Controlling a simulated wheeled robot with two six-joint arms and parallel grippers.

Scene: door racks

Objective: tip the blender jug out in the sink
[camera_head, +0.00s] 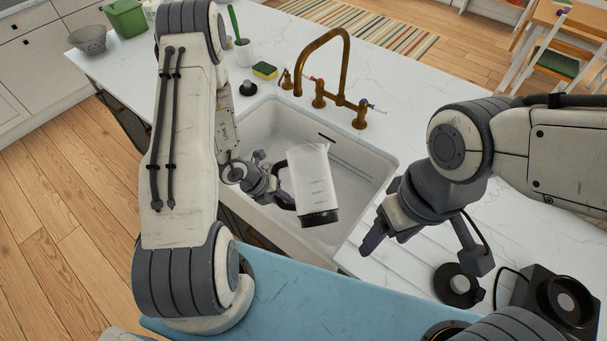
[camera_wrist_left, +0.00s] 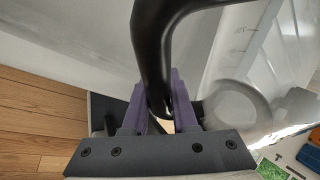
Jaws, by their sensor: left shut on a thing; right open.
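The blender jug (camera_head: 311,177) is pale and see-through with a dark collar at one end. It is over the white sink (camera_head: 265,125), dark end toward the bottom of the head view and pale end toward the tap. I cannot tell its exact tilt or whether anything is in it. My left gripper (camera_head: 279,190) is shut on the jug's black handle; in the left wrist view the handle (camera_wrist_left: 155,55) passes between the purple fingers (camera_wrist_left: 160,112). My right gripper (camera_head: 378,235) is open and empty, right of the sink near its front edge.
A brass tap (camera_head: 345,70) stands behind the sink. A sponge (camera_head: 264,70), a brush pot (camera_head: 244,53), a green bin (camera_head: 126,19) and a colander (camera_head: 88,39) are on the counter. The black blender base (camera_head: 558,300) and a dark round part (camera_head: 459,284) are at lower right.

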